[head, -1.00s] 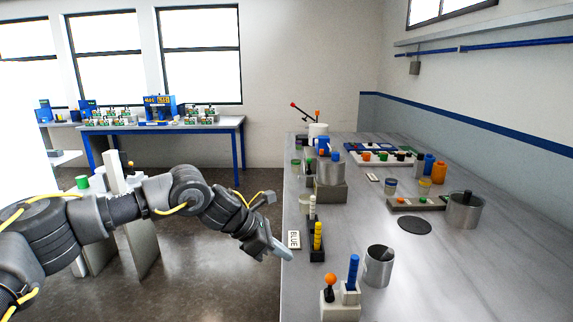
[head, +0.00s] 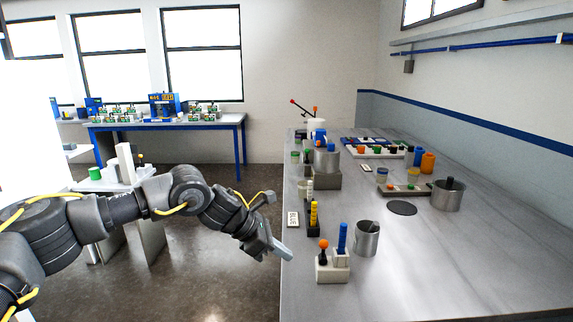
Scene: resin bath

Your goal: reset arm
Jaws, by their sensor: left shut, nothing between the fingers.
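My left arm reaches in from the left in the head view. Its gripper (head: 280,249) points to the right at the left edge of the long grey workbench (head: 440,262). The fingers are shut with nothing held. The gripper is beside the bench edge, apart from the things on it. My right gripper is not in view.
A lidded pot (head: 447,195) stands further right. The bench's front right is clear.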

